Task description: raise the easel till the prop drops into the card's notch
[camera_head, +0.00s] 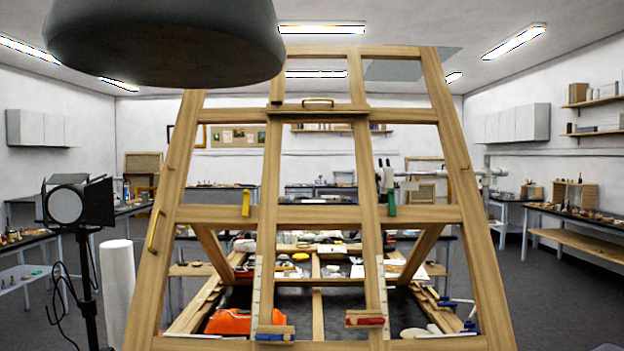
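The wooden easel (465,150) fills the middle of the head view as a tall frame, narrower at the top, with several crossbars and two inner uprights. It stands raised over a lower wooden base frame (205,303). Two slanting wooden struts show behind it, a left one (213,252) and a right one (420,252); I cannot tell whether either is the prop. Pale strips (256,290) run along the lower inner uprights. I cannot make out the card or its notch. Neither of my grippers is in view.
A large grey dome (165,40) covers the upper left. A black studio lamp (80,203) and white roll (117,285) stand left of the easel. An orange item (228,321) lies low inside the frame. Side benches (590,222) line the room; grey floor (560,290) is clear at right.

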